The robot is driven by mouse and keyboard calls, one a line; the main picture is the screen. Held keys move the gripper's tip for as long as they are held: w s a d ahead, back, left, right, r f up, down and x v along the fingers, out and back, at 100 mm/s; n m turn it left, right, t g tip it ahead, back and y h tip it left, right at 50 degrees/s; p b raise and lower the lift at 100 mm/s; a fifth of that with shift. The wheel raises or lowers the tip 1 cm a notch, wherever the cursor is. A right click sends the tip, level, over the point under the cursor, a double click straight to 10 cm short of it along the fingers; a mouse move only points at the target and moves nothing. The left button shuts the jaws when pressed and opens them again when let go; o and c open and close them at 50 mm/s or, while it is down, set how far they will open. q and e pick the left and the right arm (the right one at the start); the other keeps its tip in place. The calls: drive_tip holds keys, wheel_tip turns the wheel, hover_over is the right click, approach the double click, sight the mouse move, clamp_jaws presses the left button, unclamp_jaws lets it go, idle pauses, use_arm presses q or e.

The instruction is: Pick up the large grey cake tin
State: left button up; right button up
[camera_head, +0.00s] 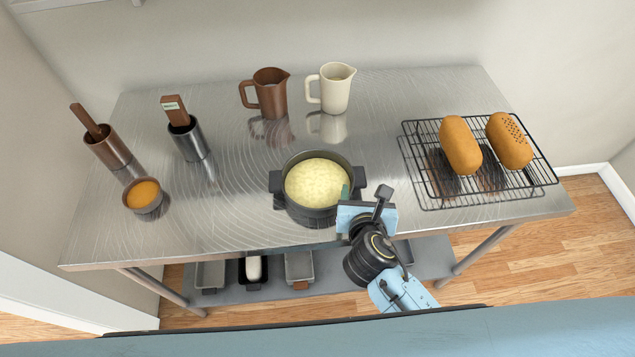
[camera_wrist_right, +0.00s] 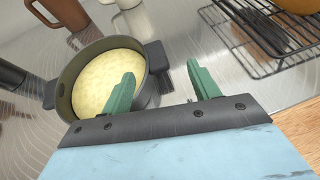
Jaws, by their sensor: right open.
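A round dark grey tin (camera_head: 312,215) with two side handles stands upright on the steel table, filled with pale yellow batter (camera_head: 318,183). This tin also shows in the right wrist view (camera_wrist_right: 65,88). My right gripper (camera_head: 364,196) is open and empty at the tin's right side. In the wrist view its green fingers (camera_wrist_right: 162,88) are spread apart; the left one overlaps the tin's wall, and the tin's right handle (camera_wrist_right: 157,57) shows between them, farther off. I cannot tell whether a finger touches the tin. My left gripper is not in view.
A wire rack (camera_head: 430,192) with two loaves is at the right. Brown (camera_head: 270,95) and cream (camera_head: 335,88) jugs stand behind the tin. Two utensil holders and an orange-filled bowl (camera_head: 143,196) are left. Loaf tins (camera_head: 298,268) lie on the lower shelf (camera_head: 230,294).

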sight(359, 185)
drive_tip(key=x, duration=0.4)
drive_tip(key=shift+w+a+f, duration=0.1)
drive_tip(key=shift+w+a, duration=0.2)
drive_tip(key=shift+w, duration=0.05)
drive_tip(key=c, duration=1.2)
drive_tip(key=shift+r, duration=1.2)
drive_tip(key=shift+c, duration=0.4)
wheel_tip(359, 185, up, 8)
drive_tip(key=p, duration=0.2)
drive_tip(key=shift+f, duration=0.1)
